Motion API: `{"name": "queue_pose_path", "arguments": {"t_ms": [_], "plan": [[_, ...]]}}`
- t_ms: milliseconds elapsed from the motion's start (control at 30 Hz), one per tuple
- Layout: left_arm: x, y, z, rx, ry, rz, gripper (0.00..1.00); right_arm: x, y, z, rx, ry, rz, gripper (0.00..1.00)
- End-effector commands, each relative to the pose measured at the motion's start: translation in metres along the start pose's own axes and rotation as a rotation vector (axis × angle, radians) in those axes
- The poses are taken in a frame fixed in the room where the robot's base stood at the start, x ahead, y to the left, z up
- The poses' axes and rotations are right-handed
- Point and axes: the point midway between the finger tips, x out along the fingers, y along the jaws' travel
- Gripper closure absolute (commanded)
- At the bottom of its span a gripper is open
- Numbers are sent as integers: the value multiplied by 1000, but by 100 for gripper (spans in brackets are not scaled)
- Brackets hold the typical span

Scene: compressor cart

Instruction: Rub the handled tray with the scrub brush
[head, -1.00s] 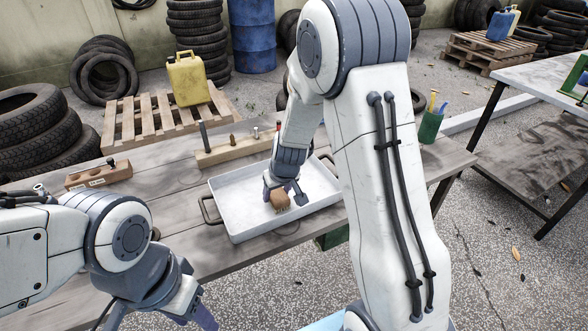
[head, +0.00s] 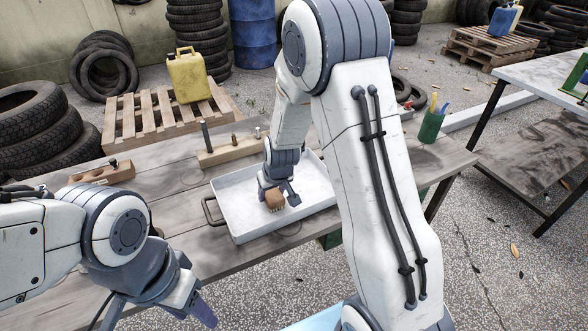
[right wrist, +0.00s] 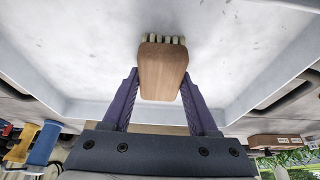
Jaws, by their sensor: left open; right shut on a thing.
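The handled tray (head: 238,225) is a pale, shallow, rectangular tray on the wooden table, with a dark handle at its left end; my right arm hides part of its right side. My right gripper (head: 276,188) is inside the tray outline and shut on the wooden scrub brush (head: 275,200). In the right wrist view the brush (right wrist: 163,72) sits between the purple fingers (right wrist: 160,95), its pale bristles toward the tray floor (right wrist: 235,50); I cannot tell whether they touch. My left gripper (head: 160,315) is open and empty at the lower left, away from the tray.
A wooden block with pegs (head: 228,153) lies behind the tray, and a smaller one (head: 100,172) is at the table's left. A green cup with tools (head: 430,126) stands at the right. The table (head: 170,235) is bare left of the tray.

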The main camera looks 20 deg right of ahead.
Motion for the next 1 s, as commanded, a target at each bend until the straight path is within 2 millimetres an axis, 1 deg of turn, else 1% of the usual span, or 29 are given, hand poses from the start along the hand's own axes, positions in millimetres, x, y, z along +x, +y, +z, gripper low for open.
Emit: {"name": "queue_pose_path", "arguments": {"t_ms": [133,167,200,267,800,1000], "plan": [[0,0,0,0,1,0,50,1,-4,4,-7,-3,-3,93],[-6,0,0,0,0,0,50,-5,-5,1,-8,-2,-3,93],[-11,1,0,0,0,0,50,-8,-4,0,-9,-5,-1,93],[-17,1,-1,0,1,0,50,-25,-7,-9,-8,3,-10,93],[-62,4,-3,0,1,0,50,-67,-8,-26,-10,-1,-10,93],[-70,5,-4,0,1,0,50,-75,-7,-29,-10,-1,-10,93]]}}
